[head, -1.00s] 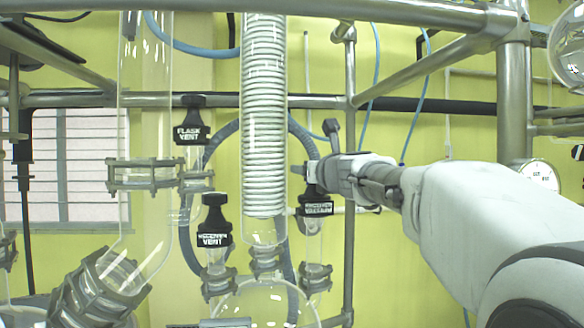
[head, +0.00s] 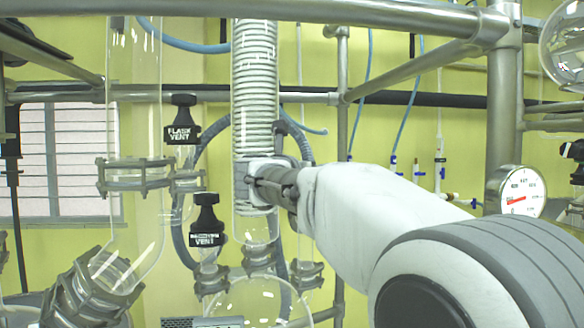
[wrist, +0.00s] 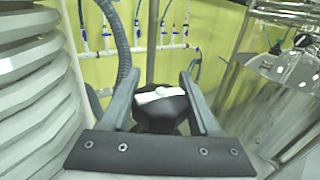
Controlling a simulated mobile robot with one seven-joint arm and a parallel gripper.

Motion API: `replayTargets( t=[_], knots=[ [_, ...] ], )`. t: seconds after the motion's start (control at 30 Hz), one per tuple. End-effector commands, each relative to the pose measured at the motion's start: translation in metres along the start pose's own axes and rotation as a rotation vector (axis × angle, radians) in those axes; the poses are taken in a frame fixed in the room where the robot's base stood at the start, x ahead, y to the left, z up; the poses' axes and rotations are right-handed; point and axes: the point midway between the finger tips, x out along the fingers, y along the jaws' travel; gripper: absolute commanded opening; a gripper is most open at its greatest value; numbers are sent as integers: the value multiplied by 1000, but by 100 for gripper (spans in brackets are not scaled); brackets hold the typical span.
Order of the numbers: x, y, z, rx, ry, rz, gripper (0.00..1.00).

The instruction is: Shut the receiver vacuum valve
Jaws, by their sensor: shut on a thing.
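The receiver vacuum valve's black handle (wrist: 160,118) stands between my fingers in the wrist view, with a pale strip across its top. My gripper (wrist: 159,78) is shut on this handle, one finger on each side. In the head view my gripper (head: 262,185) lies in front of the lower end of the coiled condenser (head: 256,90). There it hides the valve handle and its label. Which way the handle is turned cannot be told.
Black flask vent (head: 183,120) and receiver vent (head: 207,222) handles are to the left. A round glass vessel (head: 262,300) is below. A dark hose (wrist: 122,45) and the ribbed condenser (wrist: 35,85) are close to my gripper. Metal frame bars (head: 420,15) cross above.

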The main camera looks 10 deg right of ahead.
Motion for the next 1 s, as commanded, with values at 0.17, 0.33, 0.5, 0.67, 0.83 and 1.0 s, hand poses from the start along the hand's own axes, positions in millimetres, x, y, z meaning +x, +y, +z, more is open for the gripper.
replayTargets(
  t=[0.17, 0.33, 0.5, 0.67, 0.83, 1.0],
  knots=[
    [0, 0, -1, -1, 1, -36, 6],
    [0, -1, 0, -1, 0, -48, 6],
    [0, -1, 0, -1, 0, -48, 6],
    [0, -1, 0, -1, 0, -48, 67],
    [0, -2, 0, 0, 0, -48, 74],
    [0, -1, 0, 0, 0, -47, 74]
  ],
)
